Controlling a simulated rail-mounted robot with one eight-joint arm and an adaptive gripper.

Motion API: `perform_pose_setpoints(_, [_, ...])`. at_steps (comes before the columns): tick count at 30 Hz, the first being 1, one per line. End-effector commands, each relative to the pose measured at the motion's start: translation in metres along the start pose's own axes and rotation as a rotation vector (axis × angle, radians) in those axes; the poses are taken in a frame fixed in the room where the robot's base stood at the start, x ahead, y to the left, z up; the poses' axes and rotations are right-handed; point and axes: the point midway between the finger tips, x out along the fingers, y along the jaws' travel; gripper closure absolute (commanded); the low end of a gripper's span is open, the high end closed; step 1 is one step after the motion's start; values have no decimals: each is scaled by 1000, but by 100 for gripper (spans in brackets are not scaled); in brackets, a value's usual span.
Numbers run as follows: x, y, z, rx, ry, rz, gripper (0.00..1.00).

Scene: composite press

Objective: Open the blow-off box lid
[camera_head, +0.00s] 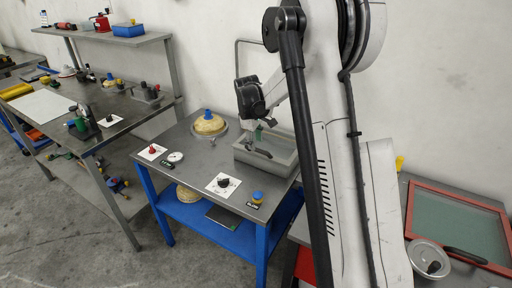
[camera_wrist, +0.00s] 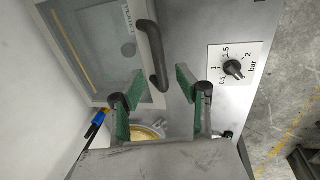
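The blow-off box (camera_head: 282,168) is a grey box on the middle table in the head view. Its lid (camera_wrist: 99,35) is a clear pane in a grey frame and looks shut. A black bar handle (camera_wrist: 152,55) runs along the lid's edge; it also shows in the head view (camera_head: 262,153). My gripper (camera_head: 254,134) hangs over the box, close to the handle. In the wrist view my gripper (camera_wrist: 161,83) has its green-padded fingers spread, with nothing held. The handle's near end lies in line with the gap between them; I cannot tell the remaining distance.
A pressure dial (camera_wrist: 233,69) sits on the table beside the box. A yellow-topped round dish (camera_head: 209,124) stands left of the box, and a blue knob (camera_head: 257,196) is at the front corner. A red-framed glass panel (camera_head: 459,225) lies at right.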

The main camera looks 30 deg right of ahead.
Motion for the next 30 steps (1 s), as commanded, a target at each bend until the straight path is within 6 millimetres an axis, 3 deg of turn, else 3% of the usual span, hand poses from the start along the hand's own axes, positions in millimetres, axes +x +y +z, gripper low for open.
perform_pose_setpoints(7, [30,0,0,0,0,0,67])
perform_pose_setpoints(19, [36,0,0,0,0,0,67])
perform_pose_setpoints(27, [36,0,0,0,0,0,100])
perform_pose_setpoints(30, [36,0,0,0,0,0,100])
